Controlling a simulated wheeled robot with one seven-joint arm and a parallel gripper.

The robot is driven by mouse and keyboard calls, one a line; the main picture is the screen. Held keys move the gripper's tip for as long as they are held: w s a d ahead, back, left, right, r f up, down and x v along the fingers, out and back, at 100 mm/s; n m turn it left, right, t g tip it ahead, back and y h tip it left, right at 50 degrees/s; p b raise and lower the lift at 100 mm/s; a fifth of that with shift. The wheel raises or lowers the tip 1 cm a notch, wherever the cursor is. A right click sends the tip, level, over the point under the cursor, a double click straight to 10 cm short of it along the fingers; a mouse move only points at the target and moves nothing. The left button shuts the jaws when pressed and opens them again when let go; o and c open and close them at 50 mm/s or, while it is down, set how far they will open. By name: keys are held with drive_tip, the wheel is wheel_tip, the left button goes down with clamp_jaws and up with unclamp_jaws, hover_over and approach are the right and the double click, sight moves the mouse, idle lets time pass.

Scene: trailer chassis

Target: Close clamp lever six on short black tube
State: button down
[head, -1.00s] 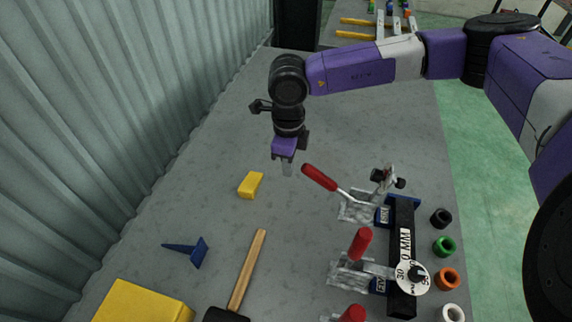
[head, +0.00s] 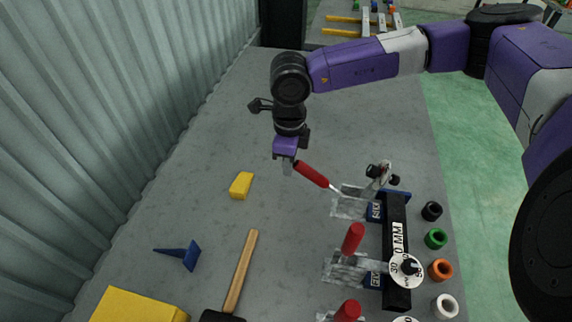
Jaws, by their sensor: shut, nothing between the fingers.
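A blue label block (head: 376,210) beside that base seems to read "SIX", but the print is small. My gripper (head: 287,168) points down, shut and empty, just left of the handle's free end. It looks very close to the handle; contact cannot be told. A short black tube (head: 432,211) stands on the table right of the clamp. A black bar (head: 396,285) marked in MM runs alongside the clamps.
More red levers (head: 352,238) stand upright nearer the front. A yellow block (head: 241,185), a blue piece (head: 190,256) and a hammer (head: 240,275) lie left. The table behind the gripper is clear.

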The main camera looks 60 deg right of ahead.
sight(302, 163)
drive_tip(key=shift+s+d+r, duration=0.3)
drive_tip(key=shift+s+r, duration=0.2)
drive_tip(key=shift+s, duration=0.3)
drive_tip(key=shift+s+d+r, duration=0.3)
drive_tip(key=shift+s+r, duration=0.2)
drive_tip(key=shift+s, duration=0.3)
drive_tip(key=shift+s+d+r, duration=0.25)
drive_tip(key=shift+s+r, duration=0.15)
drive_tip(key=shift+s, duration=0.05)
drive_tip(key=shift+s+d+r+p, duration=0.2)
drive_tip(key=shift+s+r+p, duration=0.15)
drive_tip(key=shift+s+r, duration=0.45)
drive_tip(key=shift+s+d+r+b, duration=0.1)
drive_tip(key=shift+s+d+r, duration=0.15)
drive_tip(key=shift+s, duration=0.3)
drive_tip(key=shift+s+d+r+b, duration=0.15)
drive_tip(key=shift+s+r, duration=0.05)
drive_tip(key=shift+s, duration=0.3)
drive_tip(key=shift+s+d+r+b, duration=0.1)
drive_tip(key=shift+s+d+r, duration=0.15)
drive_tip(key=shift+s, duration=0.4)
